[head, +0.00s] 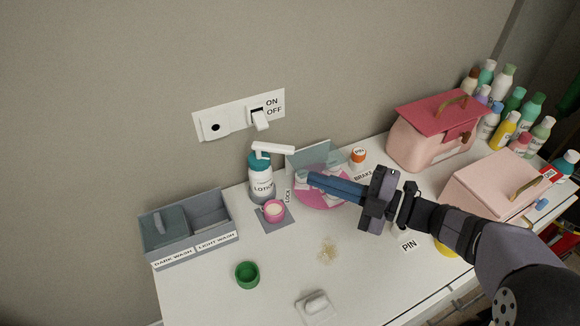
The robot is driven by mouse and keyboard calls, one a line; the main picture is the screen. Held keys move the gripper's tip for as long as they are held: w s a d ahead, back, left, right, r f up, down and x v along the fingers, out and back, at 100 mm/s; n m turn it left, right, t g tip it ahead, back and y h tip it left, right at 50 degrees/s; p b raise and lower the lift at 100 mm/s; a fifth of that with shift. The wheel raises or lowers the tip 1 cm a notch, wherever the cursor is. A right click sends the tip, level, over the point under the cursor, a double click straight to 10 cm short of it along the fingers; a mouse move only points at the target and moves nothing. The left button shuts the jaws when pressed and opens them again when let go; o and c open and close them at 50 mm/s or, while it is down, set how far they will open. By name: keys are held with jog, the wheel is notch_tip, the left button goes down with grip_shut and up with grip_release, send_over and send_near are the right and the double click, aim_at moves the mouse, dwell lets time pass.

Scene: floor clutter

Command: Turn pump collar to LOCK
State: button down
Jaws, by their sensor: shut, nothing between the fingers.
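The lotion pump bottle (262,183) stands upright near the wall, white with a teal collar (260,162) and a white pump head (272,149) whose spout points right. A small upright LOCK label (287,195) shows just right of the bottle. My gripper (312,180) reaches in from the right with its blue fingers shut and empty. The collar's exact turn position is too small to tell.
A pink cup (273,210) stands close in front of the bottle. A grey divided bin (188,226) is at left, a green cup (246,274) in front. A clear panel (308,158) rises behind my fingers. Pink boxes (432,133) and several bottles crowd the right.

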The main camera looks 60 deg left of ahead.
jog(key=d+n+g+b, duration=0.1)
jog(key=d+n, duration=0.3)
jog(key=n, duration=0.1)
jog(key=s+a+p, duration=0.3)
jog(key=s+a, duration=0.1)
jog(key=a, duration=0.7)
jog(key=shift+r, duration=0.4)
jog(key=shift+a, duration=0.1)
